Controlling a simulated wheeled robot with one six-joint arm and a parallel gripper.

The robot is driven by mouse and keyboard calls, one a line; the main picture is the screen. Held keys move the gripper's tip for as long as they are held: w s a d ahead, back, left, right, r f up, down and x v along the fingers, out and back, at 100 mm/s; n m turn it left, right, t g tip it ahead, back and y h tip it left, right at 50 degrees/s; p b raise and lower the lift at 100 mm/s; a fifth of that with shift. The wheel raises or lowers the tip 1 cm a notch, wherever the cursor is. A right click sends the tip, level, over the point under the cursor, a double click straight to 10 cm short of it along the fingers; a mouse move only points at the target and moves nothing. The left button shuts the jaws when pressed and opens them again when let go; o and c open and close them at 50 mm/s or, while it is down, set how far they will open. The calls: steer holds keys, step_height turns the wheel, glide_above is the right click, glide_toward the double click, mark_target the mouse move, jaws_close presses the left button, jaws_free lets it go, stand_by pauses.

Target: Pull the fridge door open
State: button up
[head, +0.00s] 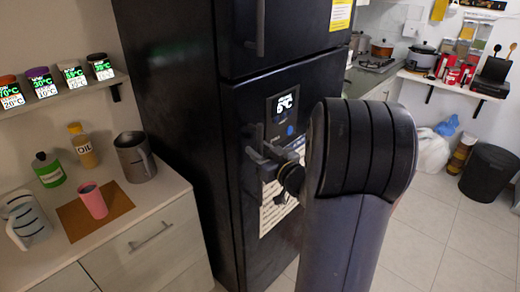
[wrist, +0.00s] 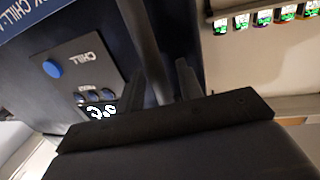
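The black fridge (head: 165,110) stands in the middle of the head view, with an upper and a lower door. In the wrist view the dark vertical handle (wrist: 146,40) runs between the two fingers of my gripper (wrist: 160,82). The fingers stand apart, one on each side of the bar, with some gap showing. My arm hides part of the door.
A counter (head: 165,190) at left holds a green bottle (head: 48,169), an oil bottle (head: 82,145), a pink cup (head: 93,201) and a metal jug (head: 134,157). Tiled floor is open at right, before a black bin (head: 489,172).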

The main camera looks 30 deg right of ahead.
jaws_close()
stand_by(0.4)
